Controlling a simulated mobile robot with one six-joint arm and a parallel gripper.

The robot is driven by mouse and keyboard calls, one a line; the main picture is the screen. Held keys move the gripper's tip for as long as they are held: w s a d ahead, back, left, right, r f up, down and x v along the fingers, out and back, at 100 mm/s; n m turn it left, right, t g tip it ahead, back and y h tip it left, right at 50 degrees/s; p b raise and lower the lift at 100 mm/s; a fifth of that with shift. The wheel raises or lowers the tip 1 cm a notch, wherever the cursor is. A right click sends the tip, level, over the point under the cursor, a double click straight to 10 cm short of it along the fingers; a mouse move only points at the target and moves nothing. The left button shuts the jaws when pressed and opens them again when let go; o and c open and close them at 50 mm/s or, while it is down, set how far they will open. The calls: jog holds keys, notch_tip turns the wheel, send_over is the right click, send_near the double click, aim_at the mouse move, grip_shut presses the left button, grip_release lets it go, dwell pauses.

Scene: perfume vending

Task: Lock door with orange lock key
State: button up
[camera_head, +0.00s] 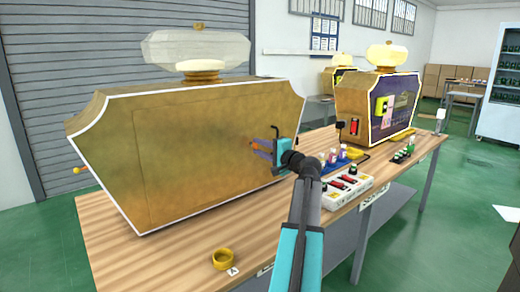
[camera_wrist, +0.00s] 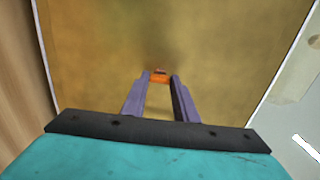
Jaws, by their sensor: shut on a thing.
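The large gold perfume machine (camera_head: 110,125) stands on the wooden table, with a bottle-shaped top. Its door (camera_head: 195,150) shows as a thin outlined panel that looks flush with the face. My gripper (camera_head: 263,145) is at the right side of this face. In the wrist view, the orange lock key (camera_wrist: 160,79) sits between the fingertips of my gripper (camera_wrist: 160,82), against the gold surface. The fingers are shut on it. In the head view the key is mostly hidden by the fingers, and I cannot tell how far it is turned.
A yellow ring (camera_head: 222,259) lies near the table's front edge. A white power strip (camera_head: 346,190) and a blue rack of small bottles (camera_head: 340,163) stand right of my arm. A second gold machine (camera_head: 378,105) is farther back. Bare wood (camera_head: 150,260) lies front left.

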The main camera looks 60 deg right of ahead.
jog(key=o, duration=1.1)
jog(key=shift+c, duration=0.2)
jog(key=p+v, duration=0.1)
jog(key=v, duration=1.2)
jog(key=shift+s+a, duration=0.25)
jog(key=shift+s, duration=0.05)
